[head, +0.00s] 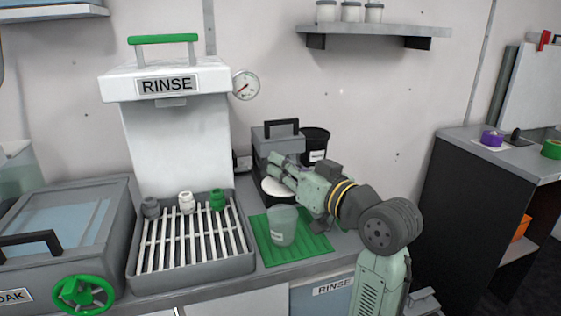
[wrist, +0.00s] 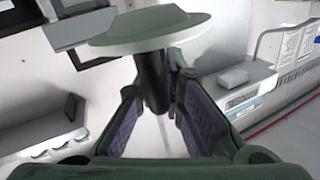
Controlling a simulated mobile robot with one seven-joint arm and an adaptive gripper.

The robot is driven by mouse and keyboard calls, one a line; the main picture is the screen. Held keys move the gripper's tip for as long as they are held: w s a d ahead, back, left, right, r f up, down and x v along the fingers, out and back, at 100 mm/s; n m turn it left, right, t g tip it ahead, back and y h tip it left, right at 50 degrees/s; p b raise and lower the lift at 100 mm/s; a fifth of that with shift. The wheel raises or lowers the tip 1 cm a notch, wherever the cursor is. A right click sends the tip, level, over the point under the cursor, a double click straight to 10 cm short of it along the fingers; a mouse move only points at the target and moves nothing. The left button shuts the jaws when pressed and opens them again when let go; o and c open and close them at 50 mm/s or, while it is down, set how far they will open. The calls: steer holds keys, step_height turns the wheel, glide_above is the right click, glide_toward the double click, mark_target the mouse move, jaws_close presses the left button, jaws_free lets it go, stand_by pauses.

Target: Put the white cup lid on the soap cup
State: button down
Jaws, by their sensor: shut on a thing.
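The white cup lid (head: 271,188) shows in the head view as a pale disc just under my gripper (head: 279,171), behind the cup. In the wrist view the lid (wrist: 150,34) is a wide pale disc with a dark stem (wrist: 154,82) between the fingers of my gripper (wrist: 157,96). My gripper is shut on this stem. The soap cup (head: 283,226), translucent with a small label, stands upright and open on the green ribbed mat (head: 312,247). The lid is apart from the cup. Whether the lid touches what lies below it is hidden.
The rinse station's slatted tray (head: 165,284) stands left of the mat, with small nozzles at its back. A grey box with a black handle (head: 277,137) and a black container (head: 316,143) stand behind my gripper. A pressure gauge (head: 246,85) hangs on the wall.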

steer(key=shift+s+f+b, duration=0.15)
steer(key=shift+f+b, duration=0.4)
steer(key=shift+f, duration=0.2)
steer(key=shift+f+b, duration=1.6)
steer(key=shift+f, duration=0.45)
steer(key=shift+f+b, duration=0.35)
steer(key=shift+f, duration=0.2)
steer(key=c, duration=2)
jaws_free()
steer(key=shift+o, duration=0.2)
steer(key=shift+d, duration=0.15)
glide_toward(285, 195)
steer(key=w+f, duration=0.2)
steer(key=w, duration=0.1)
steer(key=shift+d+f, duration=0.25)
